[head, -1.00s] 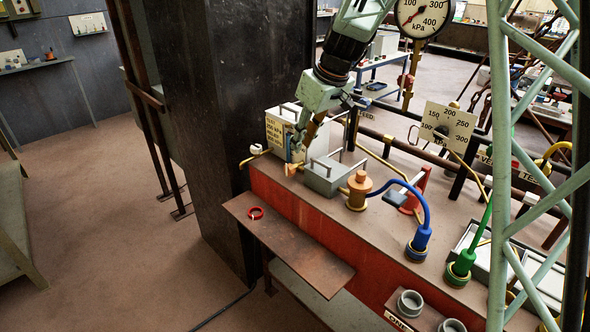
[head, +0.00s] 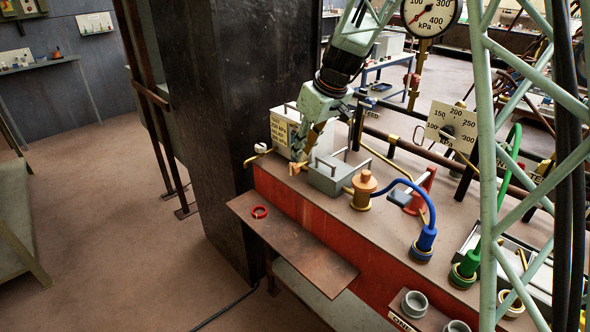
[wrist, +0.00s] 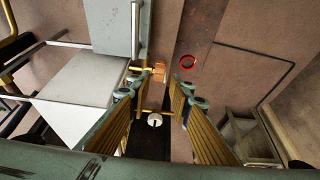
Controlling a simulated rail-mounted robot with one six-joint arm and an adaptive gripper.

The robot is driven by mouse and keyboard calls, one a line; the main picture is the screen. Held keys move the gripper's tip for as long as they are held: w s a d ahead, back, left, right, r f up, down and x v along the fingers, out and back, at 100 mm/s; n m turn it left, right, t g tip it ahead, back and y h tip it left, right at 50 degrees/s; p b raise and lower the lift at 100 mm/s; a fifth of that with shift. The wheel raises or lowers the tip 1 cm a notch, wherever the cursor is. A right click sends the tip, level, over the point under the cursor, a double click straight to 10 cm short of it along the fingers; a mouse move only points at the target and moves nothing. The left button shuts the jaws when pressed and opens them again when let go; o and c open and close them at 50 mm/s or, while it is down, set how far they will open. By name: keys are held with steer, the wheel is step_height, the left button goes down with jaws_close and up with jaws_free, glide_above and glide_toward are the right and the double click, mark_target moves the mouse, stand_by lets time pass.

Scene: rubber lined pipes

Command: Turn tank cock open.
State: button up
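My gripper (head: 302,148) is above the left end of the red bench, left of the small grey lidded box (head: 330,176). In the wrist view my gripper (wrist: 160,88) is open, its two ribbed fingers wide apart and nothing between the pads. A small orange-brown block (wrist: 160,72) on a brass fitting appears between the fingertips; it also shows in the head view (head: 296,168), just under the fingers. A brass pipe with a round white slotted cap (wrist: 155,120) shows further down between the fingers, and at the bench's left end (head: 260,148). I cannot tell which is the tank cock; contact is unclear.
A cream lettered box (head: 285,130) stands close behind my gripper. A red ring (head: 260,212) lies on the lower brown shelf (head: 300,245). A dark column (head: 215,120) rises at the left.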

mark_target(296, 166)
steer(key=b+x, duration=0.1)
steer(key=x, duration=0.8)
steer(key=shift+w+a+f+b, duration=0.1)
steer(key=shift+f+b, duration=0.2)
steer(key=shift+f, duration=0.05)
steer(key=shift+c, duration=0.3)
steer(key=c, duration=0.5)
